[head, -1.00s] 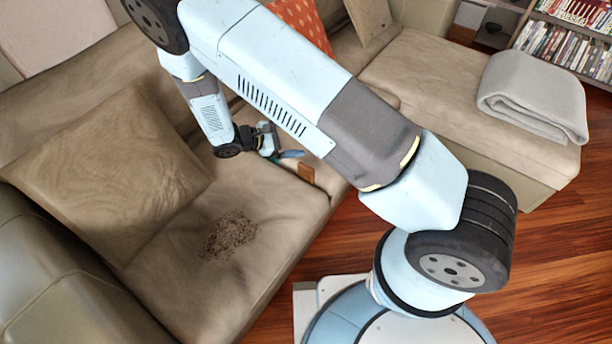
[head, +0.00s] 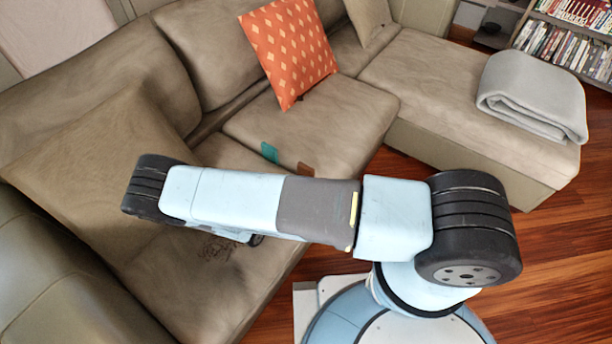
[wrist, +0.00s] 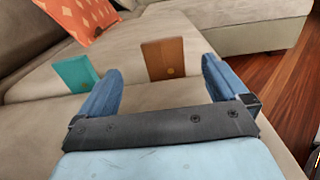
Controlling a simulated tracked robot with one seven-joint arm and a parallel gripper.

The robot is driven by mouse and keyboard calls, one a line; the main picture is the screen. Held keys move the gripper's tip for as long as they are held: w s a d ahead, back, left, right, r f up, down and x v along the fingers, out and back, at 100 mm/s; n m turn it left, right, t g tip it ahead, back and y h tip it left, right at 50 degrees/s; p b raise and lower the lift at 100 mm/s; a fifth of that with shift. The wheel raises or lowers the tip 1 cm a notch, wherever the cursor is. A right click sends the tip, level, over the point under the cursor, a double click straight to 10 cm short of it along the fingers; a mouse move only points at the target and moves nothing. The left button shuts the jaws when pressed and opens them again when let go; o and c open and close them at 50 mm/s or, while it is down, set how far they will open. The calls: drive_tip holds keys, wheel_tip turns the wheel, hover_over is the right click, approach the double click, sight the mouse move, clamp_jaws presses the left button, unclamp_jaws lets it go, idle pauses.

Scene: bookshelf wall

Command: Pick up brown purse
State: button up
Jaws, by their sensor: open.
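The brown purse (wrist: 163,58) is a small flat upright rectangle with a round tan spot, standing on the sofa seat. In the head view the brown purse (head: 306,169) shows just above my arm, near the seat's front edge. My gripper (wrist: 161,66) is open and empty in the wrist view. Its two blue fingers point toward the purse, which appears beyond and between the fingertips, apart from them. In the head view my gripper is hidden behind my arm.
A teal purse-like item (wrist: 76,74) stands left of the brown one, beyond the left finger. An orange patterned cushion (head: 288,50) leans on the backrest. A large beige cushion (head: 95,160) is at left. A grey folded blanket (head: 532,95) lies on the chaise.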

sight(304, 169)
drive_tip(key=x, duration=1.3)
drive_tip(key=shift+d+f, duration=0.15)
drive_tip(key=shift+c, duration=0.5)
drive_tip(key=c, duration=1.2)
